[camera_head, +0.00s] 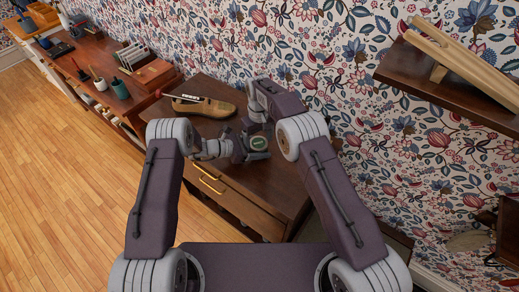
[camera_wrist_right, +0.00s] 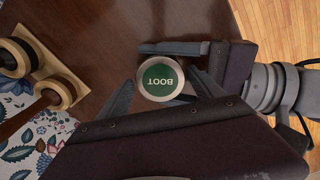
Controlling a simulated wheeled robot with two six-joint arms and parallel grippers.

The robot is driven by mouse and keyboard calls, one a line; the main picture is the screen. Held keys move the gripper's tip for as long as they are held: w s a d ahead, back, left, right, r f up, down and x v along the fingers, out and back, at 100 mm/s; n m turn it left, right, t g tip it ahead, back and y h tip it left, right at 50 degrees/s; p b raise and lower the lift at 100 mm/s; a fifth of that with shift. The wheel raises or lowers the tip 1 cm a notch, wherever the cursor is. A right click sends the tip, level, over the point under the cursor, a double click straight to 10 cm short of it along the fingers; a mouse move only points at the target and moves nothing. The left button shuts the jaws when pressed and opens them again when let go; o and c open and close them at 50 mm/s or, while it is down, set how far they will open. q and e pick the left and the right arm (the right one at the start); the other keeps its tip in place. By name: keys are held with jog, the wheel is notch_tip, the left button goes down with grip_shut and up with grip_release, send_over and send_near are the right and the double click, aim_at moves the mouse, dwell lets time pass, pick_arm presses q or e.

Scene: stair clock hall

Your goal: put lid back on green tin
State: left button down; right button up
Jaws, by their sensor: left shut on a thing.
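A round lid with a green face lettered "BOOT" and a pale rim (camera_head: 258,142) is above the cabinet top; it also shows in the right wrist view (camera_wrist_right: 158,79). The tin's body is hidden beneath it, and I cannot tell how the lid sits on it. My left gripper (camera_head: 243,149) comes in from the left with its fingers around this round thing, shut on it. My right gripper (camera_wrist_right: 160,88) is over it, with its fingers spread apart on either side. In the head view my right wrist partly hides the area.
The dark wooden cabinet (camera_head: 215,91) holds a wooden shoe form (camera_head: 207,107) at the back. A longer bench (camera_head: 112,82) with brushes, bottles and boxes stands at the left. A wall shelf (camera_head: 452,93) juts out at the right. Wooden rings on a stand (camera_wrist_right: 55,92) show in the right wrist view.

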aim_at(259, 143)
jog(key=c, duration=1.2)
jog(key=o, duration=1.6)
notch_tip(259, 143, up, 8)
jog(key=shift+f, duration=0.2)
pick_arm(q)
jog(key=shift+c, duration=1.1)
grip_release()
